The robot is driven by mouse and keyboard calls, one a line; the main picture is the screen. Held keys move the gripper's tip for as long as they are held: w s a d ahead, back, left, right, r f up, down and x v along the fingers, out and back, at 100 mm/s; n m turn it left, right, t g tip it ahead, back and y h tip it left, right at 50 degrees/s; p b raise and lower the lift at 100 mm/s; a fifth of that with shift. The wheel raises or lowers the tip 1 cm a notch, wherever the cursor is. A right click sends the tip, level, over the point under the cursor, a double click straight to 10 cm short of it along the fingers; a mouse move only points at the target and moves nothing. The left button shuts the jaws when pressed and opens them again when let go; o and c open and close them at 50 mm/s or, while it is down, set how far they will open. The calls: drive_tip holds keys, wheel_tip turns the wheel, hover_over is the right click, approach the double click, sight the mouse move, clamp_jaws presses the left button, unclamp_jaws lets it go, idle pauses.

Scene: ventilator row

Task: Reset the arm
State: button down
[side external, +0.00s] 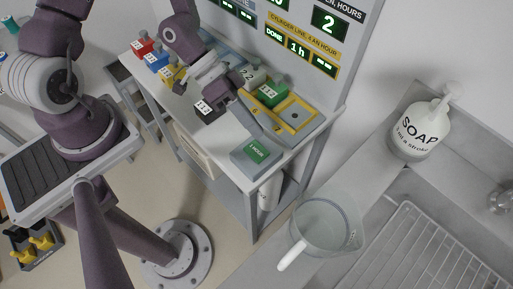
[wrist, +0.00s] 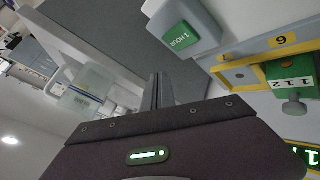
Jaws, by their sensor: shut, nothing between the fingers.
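My gripper (wrist: 160,82) is shut and empty in the wrist view, its fingers together above the dark hand body. In the side external view my arm reaches over the bench, and the fingertips are hard to make out there. The grey block with a green "1 HOUR" face (wrist: 182,36) is near the fingers, apart from them; it stands at the front of the bench (side external: 255,151). A green block marked 112 (wrist: 290,82) sits in the yellow-edged rack (wrist: 240,76), beside an empty slot marked 7.
Red (side external: 143,45), blue (side external: 156,60) and yellow (side external: 171,74) blocks stand along the bench's left side. A display panel (side external: 290,28) rises behind. A clear jug (side external: 325,222) and a soap bottle (side external: 418,130) stand by the sink rack (side external: 425,250) at right.

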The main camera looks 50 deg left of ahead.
drive_tip(key=w+a+r+n+t+y, duration=0.2)
drive_tip(key=w+a+r+t+y, duration=0.1)
drive_tip(key=a+r+y, duration=1)
drive_tip(key=s+d+r+n+h, duration=0.1)
drive_tip(key=s+r+n+h, duration=0.3)
drive_tip(key=s+r, duration=0.7)
drive_tip(key=s, duration=0.4)
drive_tip(key=shift+n+t, duration=0.3)
